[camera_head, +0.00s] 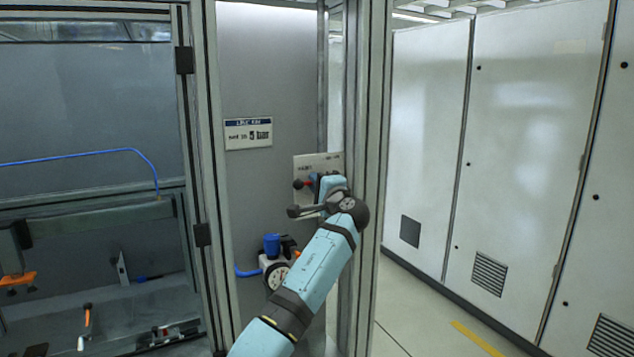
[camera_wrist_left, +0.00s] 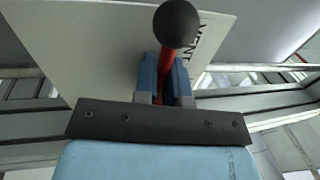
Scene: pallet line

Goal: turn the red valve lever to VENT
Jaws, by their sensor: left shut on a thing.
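The red valve lever (camera_head: 307,183) with a black ball knob sits in front of a pale label plate (camera_head: 318,161) inside the cabinet frame. In the head view its knob points left, and my gripper and wrist hide the valve's body. My left gripper (camera_head: 319,184) is at the lever. In the left wrist view its blue fingers (camera_wrist_left: 165,82) are closed on either side of the red lever (camera_wrist_left: 167,60), just behind the black knob (camera_wrist_left: 176,23). The plate (camera_wrist_left: 100,45) there carries lettering that seems to read VENT, partly hidden by the knob. My right gripper is out of view.
A pressure gauge (camera_head: 277,277) with a blue-capped fitting (camera_head: 272,245) sits below, left of my forearm. A sign (camera_head: 248,133) hangs on the back panel. A metal post (camera_head: 367,150) stands close at right. Grey cabinets (camera_head: 520,120) stand beyond an open floor strip.

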